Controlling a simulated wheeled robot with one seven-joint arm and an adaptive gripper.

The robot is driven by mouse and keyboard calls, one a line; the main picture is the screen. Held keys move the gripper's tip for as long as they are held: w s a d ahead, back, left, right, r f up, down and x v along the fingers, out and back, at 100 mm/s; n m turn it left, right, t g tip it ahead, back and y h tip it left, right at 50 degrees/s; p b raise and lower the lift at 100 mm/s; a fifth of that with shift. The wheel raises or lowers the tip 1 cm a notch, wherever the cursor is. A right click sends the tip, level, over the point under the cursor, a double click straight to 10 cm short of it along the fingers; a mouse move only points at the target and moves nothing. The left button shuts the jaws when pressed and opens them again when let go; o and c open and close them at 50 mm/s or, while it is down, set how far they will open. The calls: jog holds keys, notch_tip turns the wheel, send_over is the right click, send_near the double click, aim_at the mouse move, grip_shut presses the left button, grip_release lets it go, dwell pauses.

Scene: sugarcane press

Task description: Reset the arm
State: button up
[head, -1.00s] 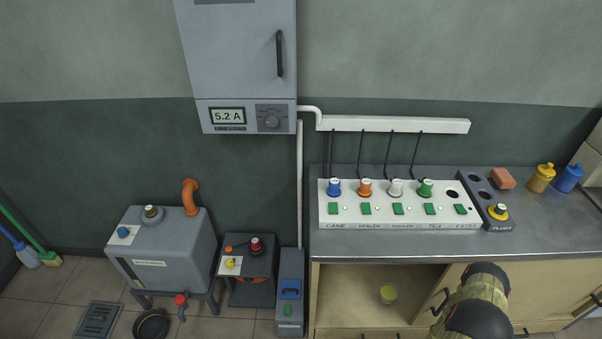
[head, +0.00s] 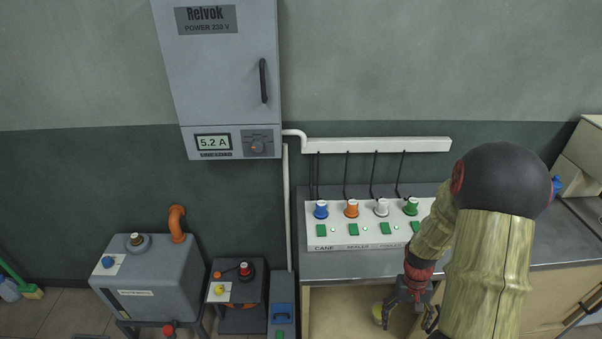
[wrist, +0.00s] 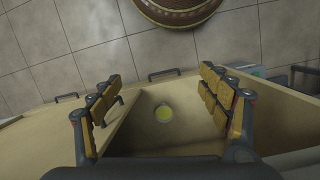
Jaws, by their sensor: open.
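My gripper (head: 418,310) hangs in front of the open cabinet bay under the counter, at the lower right of the head view. In the wrist view my gripper (wrist: 160,110) has its two fingers wide apart with nothing between them. My arm covers the right part of the switch panel.
The white switch panel (head: 345,232) with coloured plugs stands on the grey counter (head: 350,265) above the bay. A power cabinet (head: 215,75) hangs on the wall. A grey tank (head: 150,285) and a small dark unit (head: 240,296) stand at left. Wooden walls (wrist: 110,135) flank the bay.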

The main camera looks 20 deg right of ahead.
jog(key=s+a+r+n+t, duration=0.1)
jog(key=a+r+t, duration=0.1)
jog(key=a+r, duration=0.5)
jog(key=s+a+r+n+t+p, duration=0.1)
jog(key=a+r, duration=0.7)
jog(key=r, duration=0.9)
jog(key=s+a+r+n+t, duration=0.3)
jog(key=a+r+t, duration=0.2)
jog(key=r, duration=0.8)
jog(key=a, duration=0.3)
jog(key=shift+a+p, duration=0.25)
jog(key=shift+p, duration=0.05)
jog(key=shift+c, duration=1)
